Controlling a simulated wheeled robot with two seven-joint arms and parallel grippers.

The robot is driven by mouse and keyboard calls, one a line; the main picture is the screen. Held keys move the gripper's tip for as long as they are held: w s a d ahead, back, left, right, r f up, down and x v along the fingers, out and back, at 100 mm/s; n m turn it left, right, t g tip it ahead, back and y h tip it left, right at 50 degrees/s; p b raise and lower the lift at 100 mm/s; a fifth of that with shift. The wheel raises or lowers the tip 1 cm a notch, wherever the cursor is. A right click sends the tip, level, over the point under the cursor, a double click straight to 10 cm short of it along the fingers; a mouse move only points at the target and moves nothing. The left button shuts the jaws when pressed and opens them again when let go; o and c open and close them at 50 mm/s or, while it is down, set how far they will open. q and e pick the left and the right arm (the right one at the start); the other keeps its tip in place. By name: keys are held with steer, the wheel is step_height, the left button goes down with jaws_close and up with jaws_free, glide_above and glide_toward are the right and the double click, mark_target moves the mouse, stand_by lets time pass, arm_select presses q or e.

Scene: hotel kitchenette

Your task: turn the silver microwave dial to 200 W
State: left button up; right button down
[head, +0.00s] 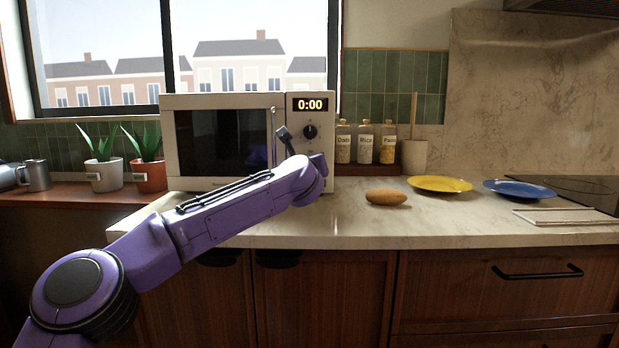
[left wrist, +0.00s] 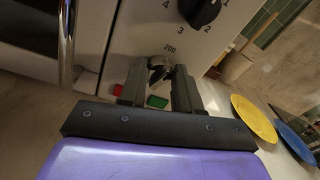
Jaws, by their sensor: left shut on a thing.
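The white microwave (head: 290,172) stands on the counter, its display (head: 310,104) reading 0:00. The silver dial (left wrist: 157,62) is on its panel in the left wrist view, mostly covered by my fingers. A "200" label (left wrist: 169,49) is printed just above it; the dial's pointer cannot be made out. My left gripper (left wrist: 160,72) is shut on the silver dial, one finger on each side. In the head view my left wrist hides the dial and fingers. My right gripper is not in view.
A black dial (left wrist: 203,9) with numbers sits above the silver one. Red (left wrist: 117,90) and green (left wrist: 156,102) buttons lie close to my fingers. The door handle (left wrist: 67,45) is at left. A potato (head: 386,197), yellow plate (head: 440,184) and blue plate (head: 519,190) are at right.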

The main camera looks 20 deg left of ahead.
arm_select(q)
steer(key=shift+f+n+b, duration=0.25)
steer(key=shift+n+b, duration=1.25)
steer(key=shift+n, duration=0.2)
steer(key=o, duration=1.1)
steer(key=shift+r, duration=0.1)
steer(key=shift+c, duration=0.2)
steer(key=shift+s, duration=0.35)
steer(key=b+v, duration=0.2)
steer(key=v, duration=0.7)
steer(key=shift+s+d, duration=0.1)
steer(key=shift+s, duration=0.3)
